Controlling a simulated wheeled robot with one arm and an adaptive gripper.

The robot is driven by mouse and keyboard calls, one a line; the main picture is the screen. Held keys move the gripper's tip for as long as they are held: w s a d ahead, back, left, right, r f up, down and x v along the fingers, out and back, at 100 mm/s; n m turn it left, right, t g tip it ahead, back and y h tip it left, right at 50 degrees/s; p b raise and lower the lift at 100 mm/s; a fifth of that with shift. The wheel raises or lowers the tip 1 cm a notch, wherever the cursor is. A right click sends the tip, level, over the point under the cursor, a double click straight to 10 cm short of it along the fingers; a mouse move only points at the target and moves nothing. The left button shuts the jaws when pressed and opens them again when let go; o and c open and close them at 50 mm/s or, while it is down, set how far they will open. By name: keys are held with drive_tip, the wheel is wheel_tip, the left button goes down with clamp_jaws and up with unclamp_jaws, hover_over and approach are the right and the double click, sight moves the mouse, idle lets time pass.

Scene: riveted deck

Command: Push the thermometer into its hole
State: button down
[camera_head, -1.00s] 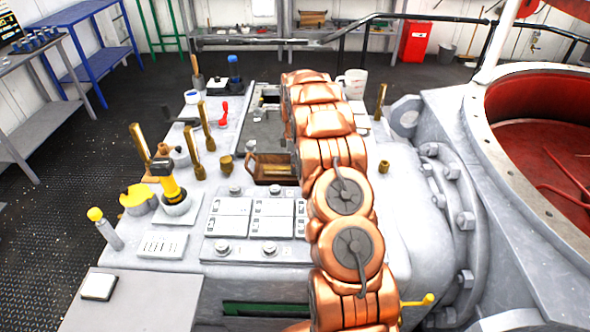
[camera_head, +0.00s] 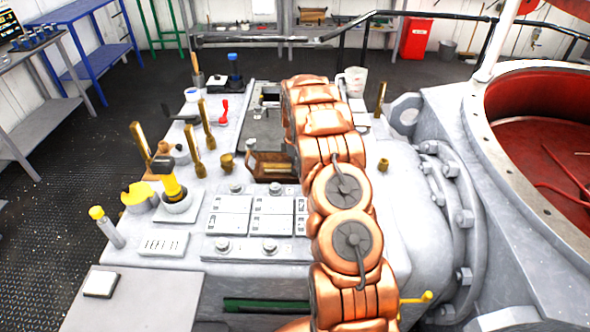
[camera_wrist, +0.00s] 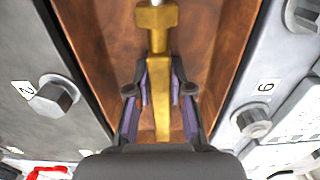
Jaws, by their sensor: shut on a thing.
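The thermometer appears to be the brass piece (camera_wrist: 157,105) in the wrist view, with a square brass block and a bit of pale stem at the top edge. My gripper (camera_wrist: 158,82) is shut on its flat brass bar, one purple-lined finger on each side. Behind it is a brown recess (camera_wrist: 95,25) between grey walls. I cannot make out the hole or whether the stem's end is in it. In the head view my copper arm hides the gripper; the brown-walled recess (camera_head: 270,158) shows left of the arm.
Hex bolts (camera_wrist: 55,97) flank the recess beside labels 2 and 6. Upright brass rods (camera_head: 205,124), a yellow-and-black handle (camera_head: 170,180) and a red handle (camera_head: 224,112) stand left on the grey block. A white jug (camera_head: 356,80) stands behind; a large red-lined vessel (camera_head: 515,125) is at right.

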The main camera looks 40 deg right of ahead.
idle(0.4)
wheel_tip(320, 180, up, 10)
drive_tip(key=shift+r+b, duration=0.1)
drive_tip(key=shift+b, duration=1.15)
drive_tip(key=c, duration=1.7)
unclamp_jaws()
clamp_jaws()
